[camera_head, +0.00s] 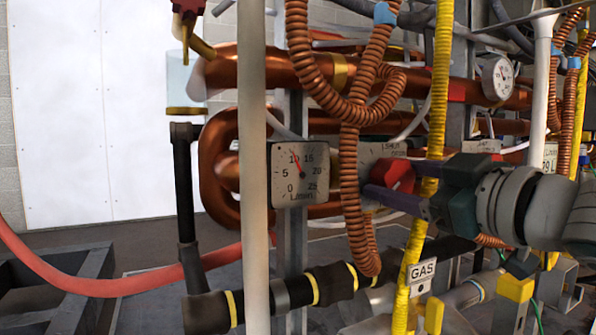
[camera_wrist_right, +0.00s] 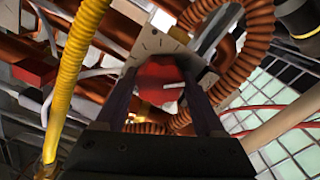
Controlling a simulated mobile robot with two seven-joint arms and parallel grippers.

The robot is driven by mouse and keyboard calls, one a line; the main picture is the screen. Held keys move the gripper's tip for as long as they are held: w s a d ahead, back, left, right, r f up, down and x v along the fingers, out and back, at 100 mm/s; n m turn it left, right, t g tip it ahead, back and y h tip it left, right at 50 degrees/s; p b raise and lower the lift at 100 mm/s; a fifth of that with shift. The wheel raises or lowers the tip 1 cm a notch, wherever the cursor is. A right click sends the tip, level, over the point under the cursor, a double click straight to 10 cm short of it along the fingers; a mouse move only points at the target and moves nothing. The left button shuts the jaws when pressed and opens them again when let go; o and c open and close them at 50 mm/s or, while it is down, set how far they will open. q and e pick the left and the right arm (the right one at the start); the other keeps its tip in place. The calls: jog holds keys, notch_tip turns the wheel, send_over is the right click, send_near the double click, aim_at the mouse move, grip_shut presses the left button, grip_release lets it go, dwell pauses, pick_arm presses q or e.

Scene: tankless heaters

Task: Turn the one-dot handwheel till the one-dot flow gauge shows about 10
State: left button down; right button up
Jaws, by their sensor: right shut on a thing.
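A red handwheel (camera_head: 401,174) sits in front of a pale plate right of the coiled copper hose in the head view. It also shows in the right wrist view (camera_wrist_right: 158,78), with a white mark on its face. My right gripper (camera_head: 388,184) is shut on the handwheel, one dark finger on each side. A square flow gauge (camera_head: 283,187) marked L/min, scale 0 to 25, stands left of the coiled hose. Its red needle points up and left, at about 10. I cannot make out dot marks clearly on the gauge or the plate. My left gripper is not in view.
A coiled copper hose (camera_head: 349,180) hangs between gauge and handwheel. A pale vertical pipe (camera_head: 252,120) stands left of the gauge. A round gauge (camera_head: 497,78) is at upper right.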

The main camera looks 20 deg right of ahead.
jog(key=o, duration=1.1)
jog(key=shift+s+d+p, duration=0.2)
jog(key=shift+s+p, duration=0.75)
jog(key=shift+s, duration=1.55)
jog(key=shift+s+d+p, duration=0.2)
jog(key=shift+s+p, duration=0.7)
jog(key=shift+s, duration=1.6)
